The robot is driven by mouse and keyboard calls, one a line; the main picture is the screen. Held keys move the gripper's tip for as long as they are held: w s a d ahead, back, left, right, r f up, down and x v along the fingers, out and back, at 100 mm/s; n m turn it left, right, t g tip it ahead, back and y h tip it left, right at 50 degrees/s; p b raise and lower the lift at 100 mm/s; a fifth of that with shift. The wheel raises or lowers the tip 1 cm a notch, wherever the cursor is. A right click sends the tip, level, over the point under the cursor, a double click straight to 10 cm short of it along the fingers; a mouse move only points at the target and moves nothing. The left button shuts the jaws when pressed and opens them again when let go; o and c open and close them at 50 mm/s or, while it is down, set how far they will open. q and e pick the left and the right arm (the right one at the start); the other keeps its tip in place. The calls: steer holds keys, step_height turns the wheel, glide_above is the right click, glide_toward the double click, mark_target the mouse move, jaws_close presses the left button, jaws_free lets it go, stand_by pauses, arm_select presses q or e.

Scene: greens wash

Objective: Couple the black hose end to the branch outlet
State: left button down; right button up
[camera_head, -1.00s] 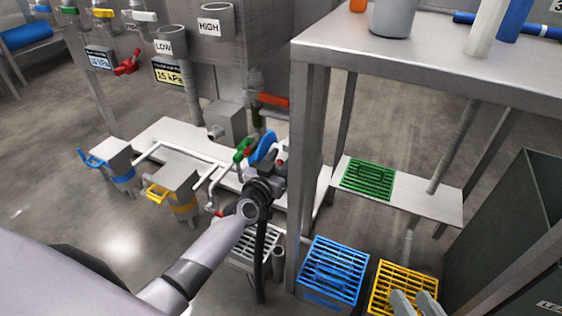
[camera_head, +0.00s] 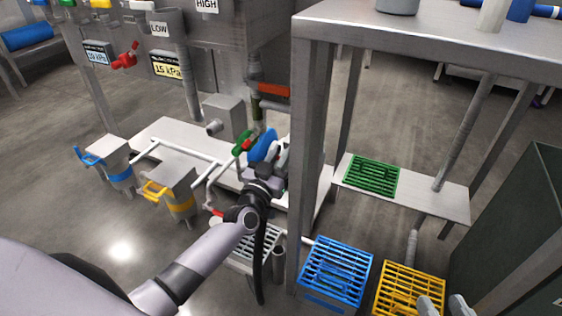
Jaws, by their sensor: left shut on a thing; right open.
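My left gripper (camera_head: 270,168) is shut at the pipework beside the table leg, just in front of a blue round part (camera_head: 263,146). A black hose (camera_head: 260,262) hangs down from it to the floor. The hose end is hidden by my gripper and wrist, so I cannot tell whether it touches an outlet. A green-handled valve (camera_head: 242,142) is just left of the blue part. I cannot clearly pick out the branch outlet. My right gripper (camera_head: 443,306) is open and empty at the bottom edge, over the yellow grate.
A steel table leg (camera_head: 311,130) stands close right of my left gripper. Blue (camera_head: 336,270) and yellow (camera_head: 411,287) crates stand on the floor, and a green grate (camera_head: 371,174) lies on the low shelf.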

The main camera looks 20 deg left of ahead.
arm_select(q)
steer(key=shift+s+f+t, duration=0.15)
steer(key=shift+s+t, duration=0.05)
steer(key=shift+t, duration=0.2)
arm_select(e)
steer(key=shift+r, duration=0.1)
arm_select(q)
steer(key=c, duration=1.1)
jaws_free()
steer(key=shift+s+p, duration=0.25)
steer(key=shift+p, duration=0.05)
steer(key=p+v, duration=0.2)
steer(key=v, duration=0.3)
steer(key=shift+s, duration=0.3)
steer(key=shift+s+f, duration=0.25)
steer(key=shift+s, duration=0.25)
arm_select(e)
steer(key=shift+w+a+m+g+y, duration=0.2)
steer(key=shift+a+m+g, duration=0.1)
steer(key=shift+a, duration=0.15)
steer(key=shift+w+a+m+g+y, duration=0.1)
steer(key=shift+w+a+m+g, duration=0.05)
steer(key=shift+a+m+g, duration=0.2)
